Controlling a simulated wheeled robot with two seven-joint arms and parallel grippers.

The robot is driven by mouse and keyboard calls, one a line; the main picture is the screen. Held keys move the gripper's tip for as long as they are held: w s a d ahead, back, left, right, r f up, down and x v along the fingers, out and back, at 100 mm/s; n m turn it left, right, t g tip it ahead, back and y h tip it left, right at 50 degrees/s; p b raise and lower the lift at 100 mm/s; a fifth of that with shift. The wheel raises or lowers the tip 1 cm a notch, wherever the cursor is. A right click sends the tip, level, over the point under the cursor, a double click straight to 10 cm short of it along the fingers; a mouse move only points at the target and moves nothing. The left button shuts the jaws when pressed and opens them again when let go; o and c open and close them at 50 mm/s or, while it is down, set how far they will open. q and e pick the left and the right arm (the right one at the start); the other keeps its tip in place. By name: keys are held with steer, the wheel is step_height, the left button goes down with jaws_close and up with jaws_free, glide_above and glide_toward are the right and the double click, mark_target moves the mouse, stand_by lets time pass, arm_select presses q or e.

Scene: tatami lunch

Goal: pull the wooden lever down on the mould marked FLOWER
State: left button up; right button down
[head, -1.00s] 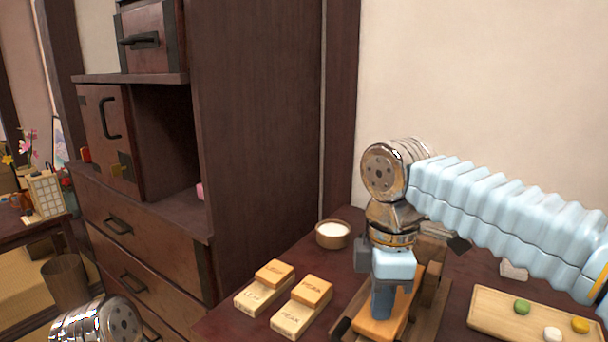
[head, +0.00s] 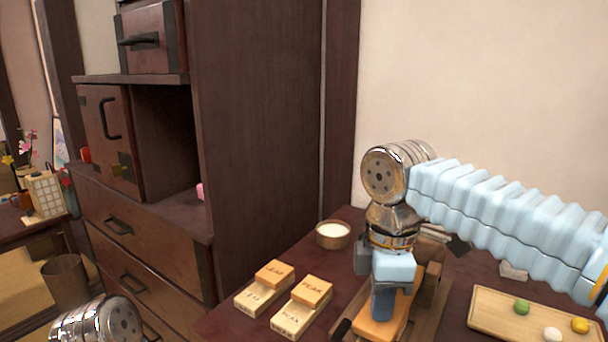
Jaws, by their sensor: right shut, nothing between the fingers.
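My right gripper (head: 383,305) points down over a wooden press-like mould on the table. Its fingers are shut with nothing between them, and they are at or just above the orange-brown wooden block (head: 376,333). The mould's dark base (head: 426,325) and wooden uprights (head: 431,287) show behind and to the right of the fingers. My gripper and wrist hide much of it. I cannot see a FLOWER mark, and I cannot make out the lever clearly. Whether the fingers touch the wood is unclear. My left gripper is out of view; only part of that arm shows at the bottom left.
Two small wooden moulds, marked LEAF (head: 274,273) and PEAK (head: 312,290), lie left of my gripper. A bowl of white stuff (head: 333,235) stands behind them. A tray (head: 484,313) with coloured sweets lies at the right. A dark cabinet (head: 262,150) rises at the left.

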step_height(320, 180, up, 3)
steer(key=p, duration=0.3)
steer(key=shift+f, duration=0.1)
steer(key=shift+r+p, duration=0.3)
steer(key=shift+r, duration=1.8)
